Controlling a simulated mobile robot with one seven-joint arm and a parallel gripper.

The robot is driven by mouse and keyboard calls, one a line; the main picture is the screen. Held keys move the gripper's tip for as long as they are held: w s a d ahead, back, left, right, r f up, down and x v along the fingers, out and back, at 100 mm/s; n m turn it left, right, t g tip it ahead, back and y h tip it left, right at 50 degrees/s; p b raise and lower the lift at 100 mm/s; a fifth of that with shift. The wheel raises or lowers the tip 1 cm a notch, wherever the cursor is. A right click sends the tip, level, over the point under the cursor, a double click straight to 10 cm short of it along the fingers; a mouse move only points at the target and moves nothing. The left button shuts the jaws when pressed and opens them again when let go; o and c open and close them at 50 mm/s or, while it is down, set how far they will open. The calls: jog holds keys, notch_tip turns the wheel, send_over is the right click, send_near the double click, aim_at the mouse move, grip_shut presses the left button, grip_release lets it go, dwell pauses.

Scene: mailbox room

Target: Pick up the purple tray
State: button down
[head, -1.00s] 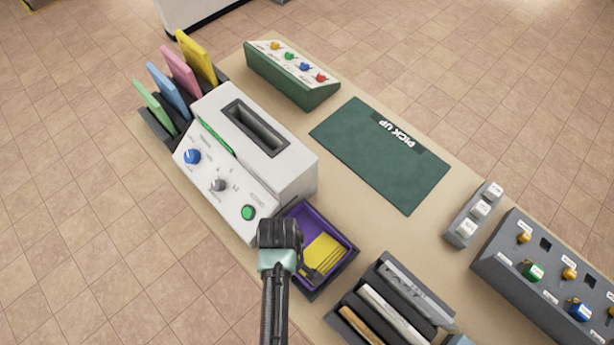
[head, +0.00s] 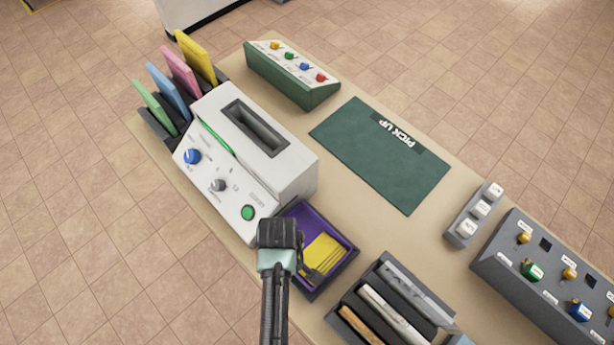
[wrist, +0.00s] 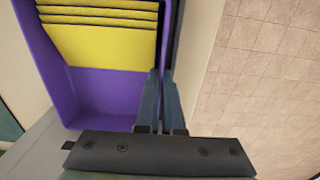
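The purple tray (head: 302,217) holds yellow cards (head: 322,258) and sits in a dark outer holder (head: 346,262) at the table's near edge. My gripper (head: 304,268) reaches over the tray's near-left side and covers part of it. In the wrist view the purple tray (wrist: 92,92) fills the upper left. There my gripper (wrist: 163,76) has its two fingers close together on either side of the tray's side wall, with a thin purple strip between them. The tray looks level and still in the holder.
A white machine (head: 250,150) with knobs stands close to the tray's left. A dark rack (head: 385,310) with rolled items is at its lower right. A green "PICK UP" mat (head: 375,165) lies clear beyond. A grey panel (head: 540,275) stands at the right.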

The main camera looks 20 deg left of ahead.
jog(key=shift+r, duration=0.1)
dwell(0.8)
notch_tip(320, 180, up, 18)
jog(key=p, duration=0.3)
